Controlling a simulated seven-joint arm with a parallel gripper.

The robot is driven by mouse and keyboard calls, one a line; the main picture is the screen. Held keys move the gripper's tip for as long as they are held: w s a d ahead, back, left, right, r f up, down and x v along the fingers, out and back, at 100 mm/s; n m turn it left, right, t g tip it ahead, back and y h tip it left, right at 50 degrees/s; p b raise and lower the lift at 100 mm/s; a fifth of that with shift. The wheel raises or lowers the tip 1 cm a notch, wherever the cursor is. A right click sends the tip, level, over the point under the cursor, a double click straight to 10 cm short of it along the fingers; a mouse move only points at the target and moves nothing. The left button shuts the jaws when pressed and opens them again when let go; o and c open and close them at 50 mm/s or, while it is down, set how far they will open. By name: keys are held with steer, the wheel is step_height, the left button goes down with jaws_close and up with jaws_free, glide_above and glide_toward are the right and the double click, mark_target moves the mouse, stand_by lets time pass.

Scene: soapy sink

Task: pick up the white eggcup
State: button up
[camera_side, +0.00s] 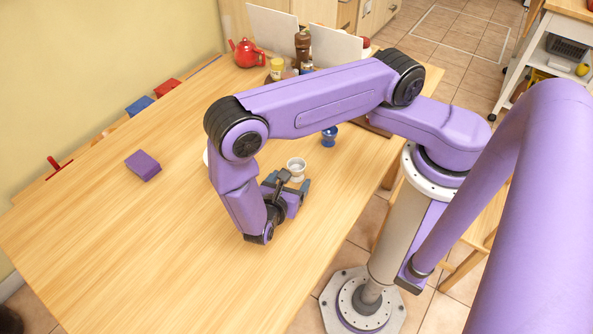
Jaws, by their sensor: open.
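The white eggcup (296,166) stands upright on the wooden table, near the middle of the side view. My gripper (294,181) is low over the table, just in front of the eggcup on the near side. Its two dark fingers are apart, and they point toward the eggcup. The eggcup's lower part is close to the fingertips. I cannot tell whether the fingers touch it or reach around it.
A blue eggcup (329,136) stands behind and to the right. A purple block (143,165) lies on the left. A white object (206,158) is mostly hidden by my arm. A red teapot (246,53) and jars stand at the back. The table's front left is clear.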

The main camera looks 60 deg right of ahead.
mark_target(294, 175)
steer(key=shift+x, duration=2.65)
steer(key=shift+f, duration=0.1)
steer(key=c, duration=1.1)
steer(key=shift+a, duration=0.1)
